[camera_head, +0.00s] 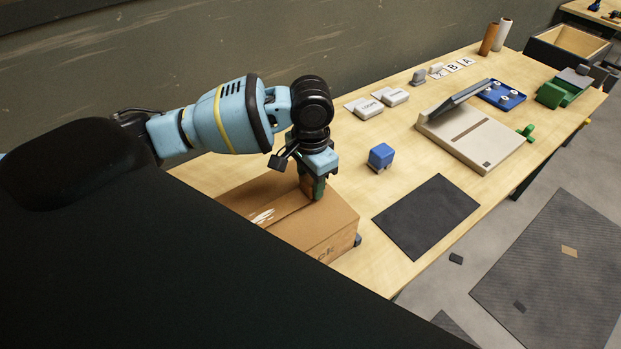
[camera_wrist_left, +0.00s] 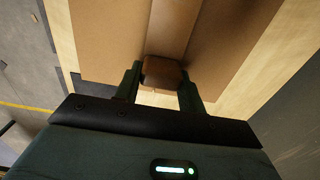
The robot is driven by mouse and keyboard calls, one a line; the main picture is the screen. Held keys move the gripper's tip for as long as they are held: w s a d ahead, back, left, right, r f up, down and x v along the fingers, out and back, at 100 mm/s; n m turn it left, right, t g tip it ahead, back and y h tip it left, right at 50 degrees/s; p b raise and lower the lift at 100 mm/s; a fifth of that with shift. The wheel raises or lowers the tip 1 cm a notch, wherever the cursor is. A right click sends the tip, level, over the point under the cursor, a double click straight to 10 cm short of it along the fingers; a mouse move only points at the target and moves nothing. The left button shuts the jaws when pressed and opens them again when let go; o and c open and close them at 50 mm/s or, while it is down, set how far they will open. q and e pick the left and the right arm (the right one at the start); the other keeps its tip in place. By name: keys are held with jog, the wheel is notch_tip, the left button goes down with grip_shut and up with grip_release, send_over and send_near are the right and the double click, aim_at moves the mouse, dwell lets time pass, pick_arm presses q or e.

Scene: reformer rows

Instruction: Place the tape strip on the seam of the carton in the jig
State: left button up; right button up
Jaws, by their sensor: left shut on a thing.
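The brown carton (camera_head: 325,226) lies on the near part of the bench, with white scuff-like marks and dark print. A small blue-grey piece (camera_head: 357,240) shows at its right corner, perhaps part of the jig; the rest is hidden. My left gripper (camera_head: 313,187) points down at the carton's far edge. In the left wrist view the gripper (camera_wrist_left: 160,76) is shut on a small brown piece, seemingly the tape strip (camera_wrist_left: 162,70). It lies in line with a darker band (camera_wrist_left: 173,25) along the carton's seam. Contact with the carton is unclear. My right gripper is out of view.
A blue block (camera_head: 381,156) and a black mat (camera_head: 427,216) are right of the carton. Beyond are white labelled blocks (camera_head: 369,108), a beige hinged device (camera_head: 472,139), a blue tray (camera_head: 501,96) and an open box (camera_head: 568,50). The wall runs behind the bench.

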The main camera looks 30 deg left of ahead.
pick_arm(q)
jog(key=shift+f, duration=0.1)
jog(key=o, duration=1)
jog(key=shift+c, duration=0.2)
notch_tip(320, 180, up, 12)
